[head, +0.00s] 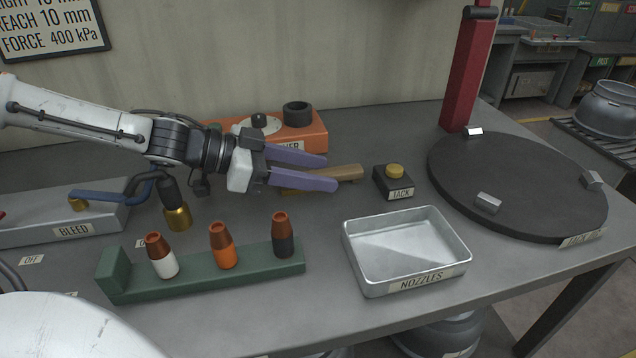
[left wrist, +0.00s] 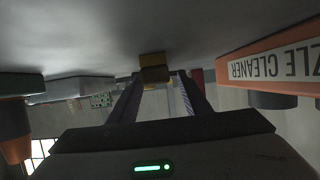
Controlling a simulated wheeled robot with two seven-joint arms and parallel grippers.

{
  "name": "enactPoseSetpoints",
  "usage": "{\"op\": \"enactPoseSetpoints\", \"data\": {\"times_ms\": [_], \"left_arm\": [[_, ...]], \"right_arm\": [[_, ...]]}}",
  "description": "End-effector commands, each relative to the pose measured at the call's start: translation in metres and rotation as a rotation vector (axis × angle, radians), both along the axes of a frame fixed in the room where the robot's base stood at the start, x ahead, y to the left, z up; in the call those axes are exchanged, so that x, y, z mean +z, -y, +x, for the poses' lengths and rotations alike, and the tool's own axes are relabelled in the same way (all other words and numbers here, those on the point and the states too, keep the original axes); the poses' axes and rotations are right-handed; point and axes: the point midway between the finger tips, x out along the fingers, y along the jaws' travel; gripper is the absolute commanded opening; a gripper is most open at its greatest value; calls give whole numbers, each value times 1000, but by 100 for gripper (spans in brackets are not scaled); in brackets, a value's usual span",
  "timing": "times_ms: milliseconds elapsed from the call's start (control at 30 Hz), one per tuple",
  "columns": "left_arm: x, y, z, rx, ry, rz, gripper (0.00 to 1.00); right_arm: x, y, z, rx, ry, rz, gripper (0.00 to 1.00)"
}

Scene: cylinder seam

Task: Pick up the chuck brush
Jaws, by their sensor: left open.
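The chuck brush (head: 348,173) lies on the grey bench, its light wooden handle pointing right. My right gripper is not in view.
An orange nozzle cleaner (head: 315,128) stands just behind the gripper. The black jack box (head: 393,185) is right of the brush. In front are a green rack (head: 200,277) with three nozzles and a metal nozzles tray (head: 410,283). A round black turntable (head: 510,205) is at right.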

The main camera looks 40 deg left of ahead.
Motion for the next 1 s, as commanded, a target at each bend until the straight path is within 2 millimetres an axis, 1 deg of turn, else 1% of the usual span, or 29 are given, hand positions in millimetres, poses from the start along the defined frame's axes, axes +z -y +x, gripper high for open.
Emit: {"op": "enactPoseSetpoints", "data": {"times_ms": [33,100,300,533,667,700,800,1000], "left_arm": [[-7,3,3,-1,-3,2,44],[-9,6,8,0,-3,3,44],[-9,11,14,1,-1,0,44],[-8,12,14,1,-1,1,44],[-7,12,14,1,-1,1,22],[-7,12,14,1,-1,1,15],[-7,12,14,1,-1,1,0],[-7,12,14,1,1,1,0]], "right_arm": [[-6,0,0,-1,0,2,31],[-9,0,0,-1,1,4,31],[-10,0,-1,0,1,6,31],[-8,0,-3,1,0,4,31],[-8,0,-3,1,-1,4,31],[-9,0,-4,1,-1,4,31],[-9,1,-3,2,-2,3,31],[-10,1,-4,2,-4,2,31]]}}
